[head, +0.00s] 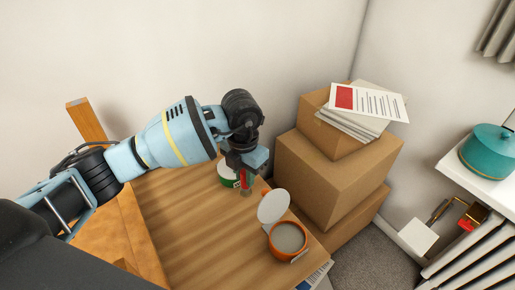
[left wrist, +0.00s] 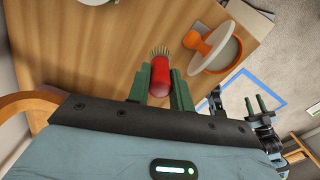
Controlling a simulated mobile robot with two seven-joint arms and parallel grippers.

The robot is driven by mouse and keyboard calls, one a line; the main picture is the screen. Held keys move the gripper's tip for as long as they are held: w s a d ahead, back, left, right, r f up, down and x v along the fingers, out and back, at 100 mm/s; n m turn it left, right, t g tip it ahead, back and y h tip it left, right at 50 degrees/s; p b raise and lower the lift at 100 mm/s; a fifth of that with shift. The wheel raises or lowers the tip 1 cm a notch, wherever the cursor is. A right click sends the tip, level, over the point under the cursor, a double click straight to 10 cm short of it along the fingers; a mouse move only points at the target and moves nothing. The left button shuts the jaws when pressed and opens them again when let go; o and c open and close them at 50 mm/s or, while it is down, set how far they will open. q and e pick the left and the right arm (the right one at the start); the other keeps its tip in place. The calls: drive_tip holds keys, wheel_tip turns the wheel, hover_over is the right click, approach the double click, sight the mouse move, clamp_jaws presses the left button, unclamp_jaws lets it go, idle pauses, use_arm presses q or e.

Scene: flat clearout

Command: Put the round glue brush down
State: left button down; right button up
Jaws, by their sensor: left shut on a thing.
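My left gripper (head: 245,178) is shut on the round glue brush (head: 246,181), which has a red handle. In the left wrist view the brush (left wrist: 160,76) sits between the two dark green fingers, its pale bristles pointing away from the gripper. In the head view the brush is upright, bristles down, above the wooden table (head: 190,225); I cannot tell whether the bristles touch it. My right gripper (left wrist: 257,103) shows small in the left wrist view, its two fingers apart and empty.
An orange pot (head: 271,240) of pale contents stands near the table's right edge, its white lid (head: 273,206) tilted beside it. Stacked cardboard boxes (head: 325,175) stand to the right. The table's left front is clear.

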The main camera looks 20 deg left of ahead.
use_arm(q)
drive_tip(key=s+a+f+m, duration=0.1)
drive_tip(key=s+f+m, duration=0.2)
drive_tip(key=m, duration=0.7)
drive_tip(key=s+a+f+m+p, duration=0.1)
drive_tip(key=s+f+m, duration=0.2)
drive_tip(key=s+m, duration=0.5)
drive_tip(key=s+a+f+m, duration=0.1)
drive_tip(key=s+f+m, duration=0.2)
drive_tip(key=m, duration=1.1)
drive_tip(key=s, duration=0.2)
drive_tip(key=shift+s+a+f+p, duration=0.15)
drive_tip(key=shift+s+f+p, duration=0.15)
drive_tip(key=shift+s+f, duration=0.05)
use_arm(e)
drive_tip(key=shift+w+d+r+t, duration=0.1)
drive_tip(key=shift+w+r+t, duration=0.05)
drive_tip(key=shift+w+r, duration=0.35)
drive_tip(key=shift+w+d+r+t, duration=0.15)
drive_tip(key=shift+w+r, duration=0.15)
drive_tip(key=shift+r, duration=0.3)
drive_tip(key=shift+s, duration=0.1)
